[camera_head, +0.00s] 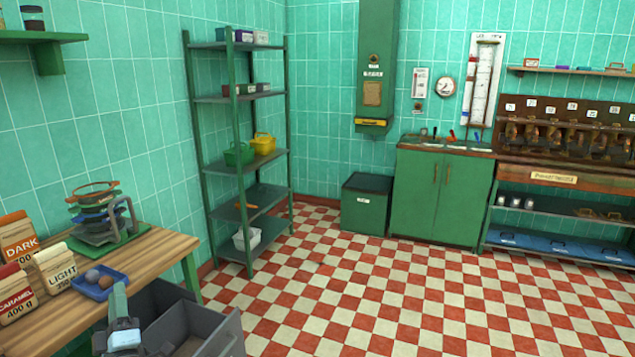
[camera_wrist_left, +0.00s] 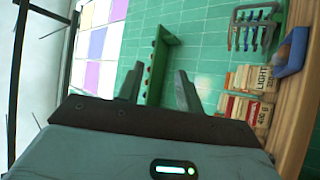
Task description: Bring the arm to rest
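My left gripper (camera_head: 118,292) is low at the left in the head view, in front of the wooden table (camera_head: 158,250). In the left wrist view its two dark fingers (camera_wrist_left: 158,88) stand apart with nothing held between them. A green wall shelf shows behind them in that view, beyond the fingers. My right gripper is in neither view.
Bags labelled DARK (camera_head: 18,240), LIGHT (camera_head: 56,268) and CARAMEL (camera_head: 15,298) and a blue tray (camera_head: 112,289) are on the table beside my left gripper. A grey open box (camera_head: 225,335) is right of it. The checkered floor (camera_head: 390,300) is clear.

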